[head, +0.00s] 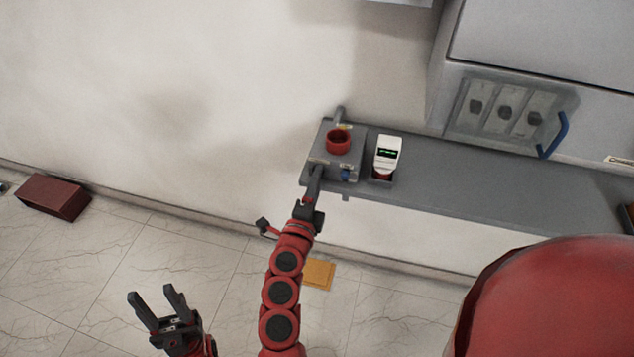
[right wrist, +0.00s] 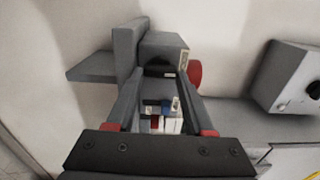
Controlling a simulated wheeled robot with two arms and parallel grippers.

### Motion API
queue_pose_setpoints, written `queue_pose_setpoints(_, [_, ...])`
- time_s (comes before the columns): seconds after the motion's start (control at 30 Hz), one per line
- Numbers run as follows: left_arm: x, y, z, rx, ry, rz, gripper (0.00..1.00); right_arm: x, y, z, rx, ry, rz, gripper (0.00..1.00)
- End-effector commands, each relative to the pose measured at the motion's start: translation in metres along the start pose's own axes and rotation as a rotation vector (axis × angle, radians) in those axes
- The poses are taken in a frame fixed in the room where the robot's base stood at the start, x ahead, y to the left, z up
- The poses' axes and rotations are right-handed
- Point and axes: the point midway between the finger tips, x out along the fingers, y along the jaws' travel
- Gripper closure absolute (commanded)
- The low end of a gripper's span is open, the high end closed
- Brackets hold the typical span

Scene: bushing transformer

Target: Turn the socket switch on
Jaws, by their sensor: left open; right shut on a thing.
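The grey socket box (head: 322,150) with a round red socket (head: 338,141) on top sits at the left end of the grey shelf. My right gripper (head: 315,178) reaches its near left side, touching it. In the right wrist view the fingers of the right gripper (right wrist: 161,82) stand on either side of a grey part of the box (right wrist: 162,50), and the red socket (right wrist: 195,74) shows at right. The gripper is shut on that part; whether it is the switch itself I cannot tell. My left gripper (head: 158,305) is open and empty above the floor.
A white device with a green display (head: 387,155) stands right of the box on the grey shelf (head: 480,191). A grey cabinet (head: 560,70) with a blue handle (head: 554,136) is behind at right. A brown box (head: 52,197) and a yellow plate (head: 319,273) lie low.

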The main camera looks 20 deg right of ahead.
Motion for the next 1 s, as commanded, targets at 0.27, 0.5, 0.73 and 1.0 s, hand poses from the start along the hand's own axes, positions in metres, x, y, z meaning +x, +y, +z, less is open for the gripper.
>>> queue_pose_setpoints(0.27, [0.0, 0.0, 0.0, 0.0, 0.0, 0.0, 0.5, -0.001, 0.001, 0.004, 0.004, -0.012, 0.002, 0.18])
queue_pose_setpoints(0.5, [0.0, 0.0, 0.0, 0.0, 0.0, 0.0, 0.5, -0.002, 0.002, 0.004, 0.004, -0.013, 0.005, 0.18])
queue_pose_setpoints(0.73, [-0.001, 0.0, 0.0, 0.0, 0.0, 0.0, 0.5, -0.002, 0.003, 0.005, 0.003, -0.014, 0.006, 0.18])
queue_pose_setpoints(1.0, [0.024, -0.001, -0.004, 0.0, 0.0, 0.0, 0.5, -0.003, -0.003, 0.006, -0.152, -0.017, 0.008, 0.18])
